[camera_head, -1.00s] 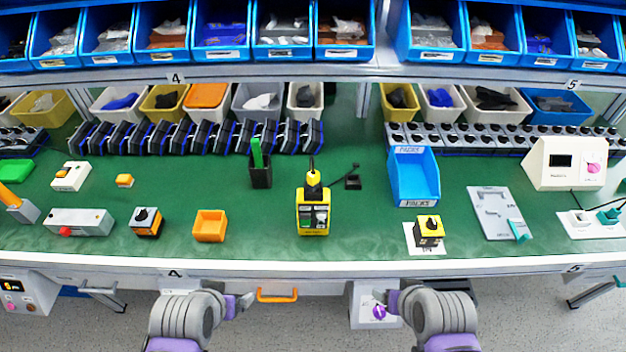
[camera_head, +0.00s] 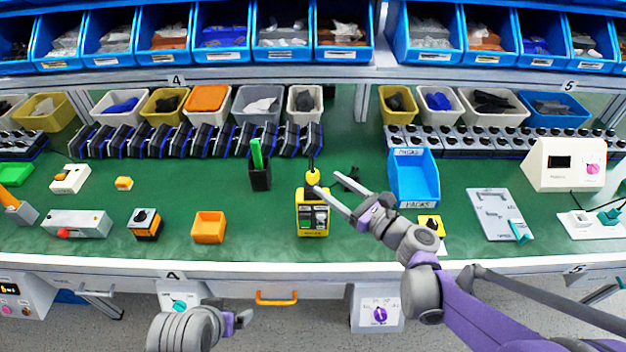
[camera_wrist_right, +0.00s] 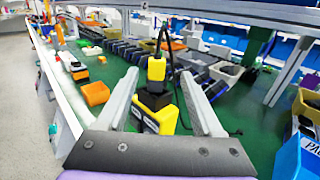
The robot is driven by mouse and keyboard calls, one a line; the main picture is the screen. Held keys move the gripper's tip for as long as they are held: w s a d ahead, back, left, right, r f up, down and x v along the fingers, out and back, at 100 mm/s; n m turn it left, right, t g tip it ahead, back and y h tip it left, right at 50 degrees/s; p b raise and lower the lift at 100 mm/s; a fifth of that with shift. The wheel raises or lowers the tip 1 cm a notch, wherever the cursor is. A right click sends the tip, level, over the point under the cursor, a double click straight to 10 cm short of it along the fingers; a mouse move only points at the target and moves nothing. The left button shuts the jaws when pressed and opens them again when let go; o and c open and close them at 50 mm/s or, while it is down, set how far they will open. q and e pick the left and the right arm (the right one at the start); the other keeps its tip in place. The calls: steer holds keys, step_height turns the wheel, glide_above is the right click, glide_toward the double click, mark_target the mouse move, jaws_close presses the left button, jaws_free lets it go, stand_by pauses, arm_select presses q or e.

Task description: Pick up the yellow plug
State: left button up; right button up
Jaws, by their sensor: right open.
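The yellow plug (camera_head: 313,177) stands upright on top of a yellow and black device (camera_head: 313,222) in the middle of the table, with a black cable rising from it. My right gripper (camera_head: 326,183) is open and reaches in from the right at about the plug's height. In the right wrist view the yellow plug (camera_wrist_right: 156,69) shows between the two spread fingers (camera_wrist_right: 160,73), with a visible gap on each side. The fingers hold nothing. My left gripper (camera_head: 238,321) is low in front of the table, and its finger opening is unclear.
A black holder (camera_head: 260,177) with a green item stands left of the device. A blue bin (camera_head: 413,178) stands to the right, and an orange box (camera_head: 209,228) at the front left. My right arm partly covers a yellow switch block (camera_head: 431,223).

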mark_target(310, 172)
steer(key=x, duration=0.4)
steer(key=p+x, duration=0.1)
steer(key=x, duration=0.3)
steer(key=shift+w+a, duration=0.1)
steer(key=shift+a, duration=0.35)
steer(key=shift+w+a, duration=0.25)
steer(key=shift+w, duration=0.05)
steer(key=shift+s, duration=0.1)
jaws_close()
